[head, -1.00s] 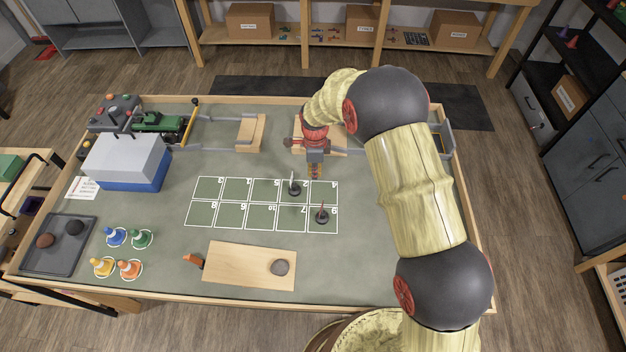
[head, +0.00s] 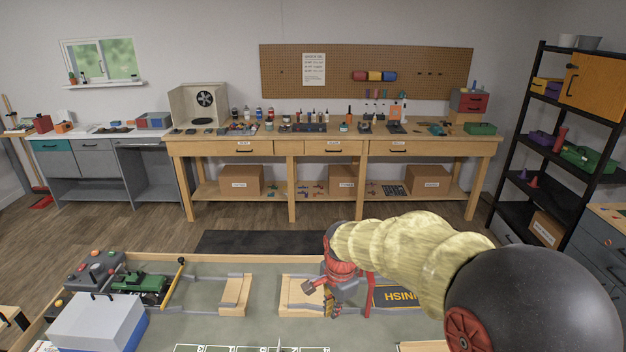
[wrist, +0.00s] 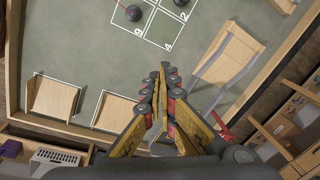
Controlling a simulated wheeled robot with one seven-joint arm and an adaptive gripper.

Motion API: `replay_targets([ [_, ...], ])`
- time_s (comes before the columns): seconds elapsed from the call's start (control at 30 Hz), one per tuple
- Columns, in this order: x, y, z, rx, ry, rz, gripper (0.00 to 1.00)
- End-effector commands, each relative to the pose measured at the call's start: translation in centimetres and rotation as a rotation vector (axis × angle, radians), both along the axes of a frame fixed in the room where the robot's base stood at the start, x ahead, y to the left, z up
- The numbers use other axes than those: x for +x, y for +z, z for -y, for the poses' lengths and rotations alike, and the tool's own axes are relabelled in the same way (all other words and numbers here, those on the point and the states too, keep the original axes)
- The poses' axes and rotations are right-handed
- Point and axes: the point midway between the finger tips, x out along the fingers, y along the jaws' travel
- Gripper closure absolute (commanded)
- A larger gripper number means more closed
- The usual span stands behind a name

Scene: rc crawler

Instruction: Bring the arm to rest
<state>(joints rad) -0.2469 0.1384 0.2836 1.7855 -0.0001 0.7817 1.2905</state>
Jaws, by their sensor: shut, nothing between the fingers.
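My gripper (wrist: 166,75) is shut and empty in the wrist view, its yellow and dark fingers meeting above the table. In the head view my gripper (head: 345,295) hangs at the end of my bent arm, over the table's far part, close in the picture to a wooden ramp block (head: 297,288). The fingertips are hard to make out there. Nothing hangs from the gripper.
The worktable (head: 215,262) carries a green crawler (head: 140,284), a grey-lidded box (head: 95,322), another ramp block (head: 235,290) and a FINISH plate (head: 398,297). The wrist view shows a white grid (wrist: 158,25) with dark pin bases (wrist: 133,13). A workbench (head: 330,147) stands behind.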

Motion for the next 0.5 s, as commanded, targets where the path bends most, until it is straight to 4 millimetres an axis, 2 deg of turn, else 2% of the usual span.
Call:
replay_targets([
  [0.03,-1.1,2.1,1.2,-0.004,0.046,0.026,1.0],
  [0.2,-5.5,7.3,4.5,-0.038,0.233,0.096,1.0],
  [0.3,-8.4,9.8,6.3,-0.067,0.342,0.138,1.0],
  [0.5,-14.7,13.2,9.5,-0.142,0.556,0.216,1.0],
])
